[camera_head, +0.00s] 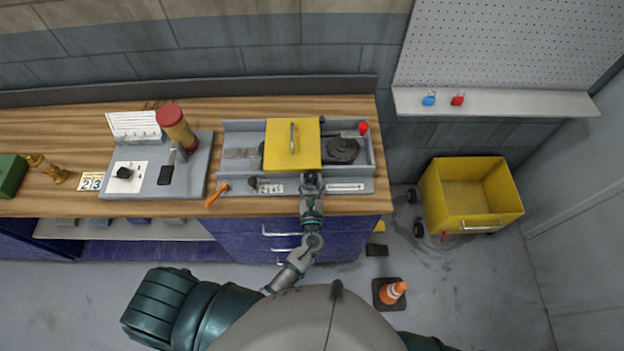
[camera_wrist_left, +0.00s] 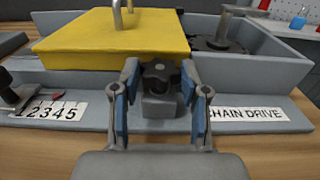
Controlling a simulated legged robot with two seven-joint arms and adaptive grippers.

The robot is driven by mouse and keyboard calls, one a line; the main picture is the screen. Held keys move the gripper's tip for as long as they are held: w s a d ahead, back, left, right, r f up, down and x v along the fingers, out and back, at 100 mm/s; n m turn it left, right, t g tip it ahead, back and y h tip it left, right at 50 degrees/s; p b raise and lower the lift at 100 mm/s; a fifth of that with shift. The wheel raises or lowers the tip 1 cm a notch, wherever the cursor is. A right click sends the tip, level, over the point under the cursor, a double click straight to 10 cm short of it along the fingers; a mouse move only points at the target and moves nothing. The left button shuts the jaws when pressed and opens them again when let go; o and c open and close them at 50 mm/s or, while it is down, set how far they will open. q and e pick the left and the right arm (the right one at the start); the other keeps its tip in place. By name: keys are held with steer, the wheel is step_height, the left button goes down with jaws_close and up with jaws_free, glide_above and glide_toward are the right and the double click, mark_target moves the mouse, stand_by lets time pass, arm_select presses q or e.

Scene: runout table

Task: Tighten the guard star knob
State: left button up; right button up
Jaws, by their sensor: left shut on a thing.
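The dark star knob (camera_wrist_left: 160,76) sits on the front of the grey chain drive housing (camera_wrist_left: 262,72), just below the yellow guard (camera_wrist_left: 120,36). My left gripper (camera_wrist_left: 158,92) is shut on the knob, with one blue-padded finger on each side of it. In the head view my left gripper (camera_head: 311,183) reaches the front edge of the housing, and the knob is mostly hidden there. The yellow guard (camera_head: 292,146) lies flat over the middle of the housing, handle upward. My right gripper is not in view.
An orange-handled tool (camera_head: 217,194) lies left of the housing. A grey panel (camera_head: 190,185) carries a black dial and a red-topped cylinder (camera_head: 177,125). A red knob (camera_head: 364,127) is at the housing's right. A yellow cart (camera_head: 470,195) and traffic cone (camera_head: 392,292) stand on the floor.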

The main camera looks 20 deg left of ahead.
arm_select(q)
steer(key=m+h, duration=0.1)
steer(key=h, duration=0.1)
steer(key=m+h, duration=0.1)
steer(key=h, duration=0.1)
steer(key=a+m+h, duration=0.1)
steer(key=h, duration=0.1)
steer(key=shift+m+t, duration=0.3)
steer(key=shift+m, duration=0.1)
steer(key=shift+m+h+b, duration=0.35)
steer(key=shift+m+h, duration=0.45)
steer(key=shift+h, duration=0.7)
steer(key=o, duration=1.1)
steer(key=shift+w, duration=0.1)
steer(key=shift+o, duration=0.2)
steer(key=v, duration=1.2)
steer(key=shift+a+r, duration=0.1)
steer(key=shift+r, duration=0.05)
